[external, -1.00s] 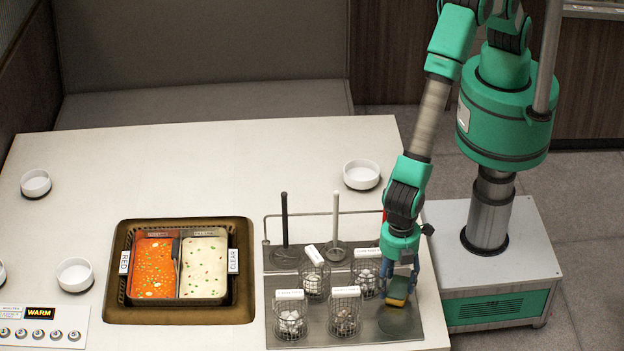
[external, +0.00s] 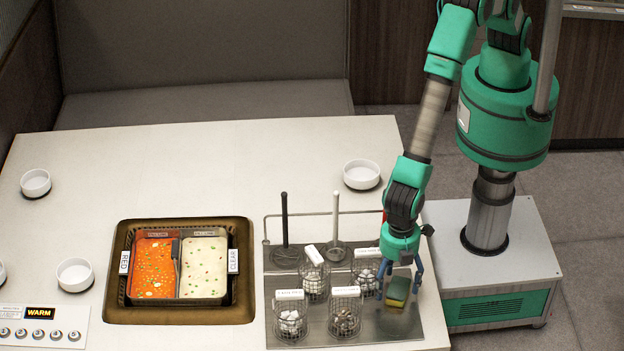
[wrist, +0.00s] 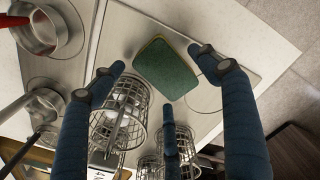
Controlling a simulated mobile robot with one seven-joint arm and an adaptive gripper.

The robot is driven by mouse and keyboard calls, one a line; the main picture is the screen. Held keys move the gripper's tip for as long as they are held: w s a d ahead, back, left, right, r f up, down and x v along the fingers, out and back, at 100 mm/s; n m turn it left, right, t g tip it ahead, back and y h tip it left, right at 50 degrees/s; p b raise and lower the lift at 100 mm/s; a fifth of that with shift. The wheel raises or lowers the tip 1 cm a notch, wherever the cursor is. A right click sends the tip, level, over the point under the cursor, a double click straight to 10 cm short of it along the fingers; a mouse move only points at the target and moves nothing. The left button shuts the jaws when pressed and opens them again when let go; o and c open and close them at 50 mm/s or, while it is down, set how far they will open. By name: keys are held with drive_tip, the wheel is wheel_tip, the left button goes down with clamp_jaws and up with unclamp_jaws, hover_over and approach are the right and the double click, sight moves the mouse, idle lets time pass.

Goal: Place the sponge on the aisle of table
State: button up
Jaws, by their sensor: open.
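The sponge (external: 398,288), yellow with a green side, is at the right part of the grey metal tray, just below my gripper. In the wrist view the sponge (wrist: 166,70) shows its green face between my fingers. My gripper (external: 401,279) is open, with one blue finger on each side of the sponge; in the wrist view its fingers (wrist: 160,66) are spread apart around it. Whether the sponge rests on the tray or is above it, I cannot tell for sure. The tray (external: 412,335) lies on the pale table (external: 150,165).
Several wire baskets (external: 345,318) with white labels stand on the tray left of my gripper. Two ladles (external: 336,215) stand behind them. A two-part soup pot (external: 180,265) is set in the table. White bowls (external: 361,175) stand around it. The table's back middle is clear.

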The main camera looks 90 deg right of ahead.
sight(394, 286)
wheel_tip(394, 286, up, 12)
drive_tip(key=shift+p, duration=0.35)
drive_tip(key=shift+r, duration=0.1)
idle(0.7)
idle(0.4)
